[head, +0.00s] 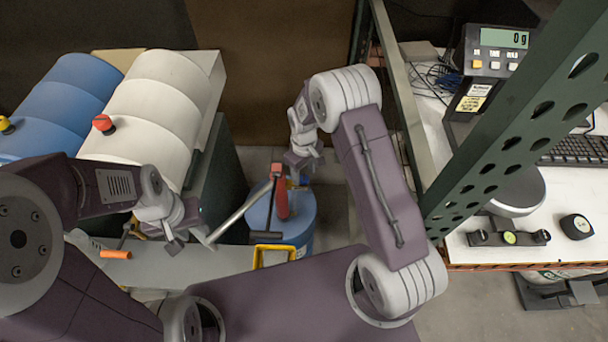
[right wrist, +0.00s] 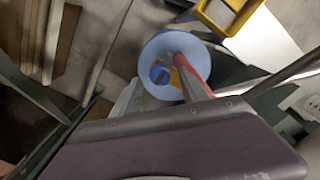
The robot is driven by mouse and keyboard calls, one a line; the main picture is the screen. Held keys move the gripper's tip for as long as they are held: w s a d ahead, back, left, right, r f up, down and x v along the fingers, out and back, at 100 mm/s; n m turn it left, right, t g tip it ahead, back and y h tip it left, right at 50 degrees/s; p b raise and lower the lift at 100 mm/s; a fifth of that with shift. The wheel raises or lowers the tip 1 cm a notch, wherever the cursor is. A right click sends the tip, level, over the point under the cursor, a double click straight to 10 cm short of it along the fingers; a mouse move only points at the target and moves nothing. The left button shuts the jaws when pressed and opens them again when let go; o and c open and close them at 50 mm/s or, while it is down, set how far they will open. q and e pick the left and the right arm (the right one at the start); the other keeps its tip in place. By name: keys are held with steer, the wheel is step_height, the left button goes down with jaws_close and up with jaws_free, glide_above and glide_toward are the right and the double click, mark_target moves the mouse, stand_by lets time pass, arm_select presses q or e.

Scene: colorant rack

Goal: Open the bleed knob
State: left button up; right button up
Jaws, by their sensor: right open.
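I cannot tell for sure which part is the bleed knob. A red knob (head: 103,124) sits on the white drum, and a yellow knob (head: 5,125) on the blue drum at the left edge. A red upright part (head: 281,198) stands over a blue round container (head: 300,222), with a silver bar (head: 240,212) slanting down-left from it. My right gripper (head: 300,160) is open above that container, close to the red part. The right wrist view looks down on the blue container (right wrist: 160,48). My left gripper (head: 188,228) is near the bar's lower end; its grip is unclear.
A yellow frame (head: 262,252) lies in front of the blue container. An orange handle (head: 116,254) is at the lower left. A green rack post (head: 500,130) and a white bench (head: 475,250) with a scale display (head: 500,50) stand on the right.

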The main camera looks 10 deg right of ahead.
step_height(320, 180, up, 8)
steer(key=shift+f+b, duration=0.2)
steer(key=shift+b, duration=0.15)
step_height(320, 180, up, 4)
steer(key=t, duration=0.1)
glide_above(304, 177)
steer(key=d, duration=0.1)
step_height(304, 177, up, 3)
steer(key=s+d, duration=0.1)
steer(key=s, duration=0.1)
steer(key=s+d+f+m, duration=0.2)
steer(key=s+m, duration=0.4)
steer(key=s, duration=0.9)
steer(key=shift+s+d+f, duration=0.15)
steer(key=shift+s+d, duration=0.05)
steer(key=shift+s, duration=0.15)
